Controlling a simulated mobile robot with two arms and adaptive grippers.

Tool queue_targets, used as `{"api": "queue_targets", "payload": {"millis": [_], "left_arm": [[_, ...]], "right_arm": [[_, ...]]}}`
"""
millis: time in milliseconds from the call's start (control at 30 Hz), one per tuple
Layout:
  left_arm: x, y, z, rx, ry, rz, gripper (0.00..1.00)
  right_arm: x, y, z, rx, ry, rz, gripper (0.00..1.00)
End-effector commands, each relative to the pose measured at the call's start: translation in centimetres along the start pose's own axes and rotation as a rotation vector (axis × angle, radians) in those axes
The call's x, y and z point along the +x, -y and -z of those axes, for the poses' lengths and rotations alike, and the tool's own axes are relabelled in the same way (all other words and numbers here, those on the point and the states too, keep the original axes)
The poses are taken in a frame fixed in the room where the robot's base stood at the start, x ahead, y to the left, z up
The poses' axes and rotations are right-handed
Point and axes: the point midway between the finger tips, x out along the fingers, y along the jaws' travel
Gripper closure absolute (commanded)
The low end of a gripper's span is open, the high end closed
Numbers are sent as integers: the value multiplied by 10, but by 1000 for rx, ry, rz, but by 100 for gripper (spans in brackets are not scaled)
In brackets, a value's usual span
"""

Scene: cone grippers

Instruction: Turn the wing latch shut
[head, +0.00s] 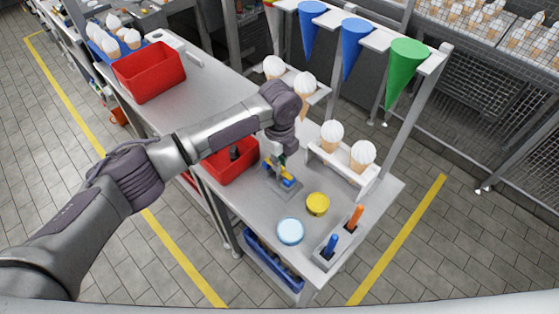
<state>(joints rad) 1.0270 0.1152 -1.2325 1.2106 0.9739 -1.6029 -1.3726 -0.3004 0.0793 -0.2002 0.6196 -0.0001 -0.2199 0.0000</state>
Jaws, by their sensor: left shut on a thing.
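The wing latch (288,182) shows as a small yellow and blue piece on a grey plate (287,190) on the table. My left gripper (277,167) points down over it from the arm that comes in from the left. Its fingers are shut on the latch, with dark and yellow parts close together there. The fingers and wrist hide much of the latch, so its exact angle cannot be told. My right gripper is not in view.
A red bin (232,160) stands just left of the gripper. A yellow round tin (317,204), a light blue round lid (290,231) and a holder with orange (355,217) and blue handles stand in front. White-topped cones (332,133) stand in a rack behind.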

Motion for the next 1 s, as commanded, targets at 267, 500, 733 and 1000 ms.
{"api": "queue_targets", "payload": {"millis": [267,500,733,1000], "left_arm": [[0,0,2,11,-3,0,100],[0,0,2,11,-3,0,76],[0,0,1,9,-2,0,66],[-12,1,0,8,-1,3,66]], "right_arm": [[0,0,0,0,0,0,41],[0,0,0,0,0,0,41],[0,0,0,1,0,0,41],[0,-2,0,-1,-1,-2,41]]}}
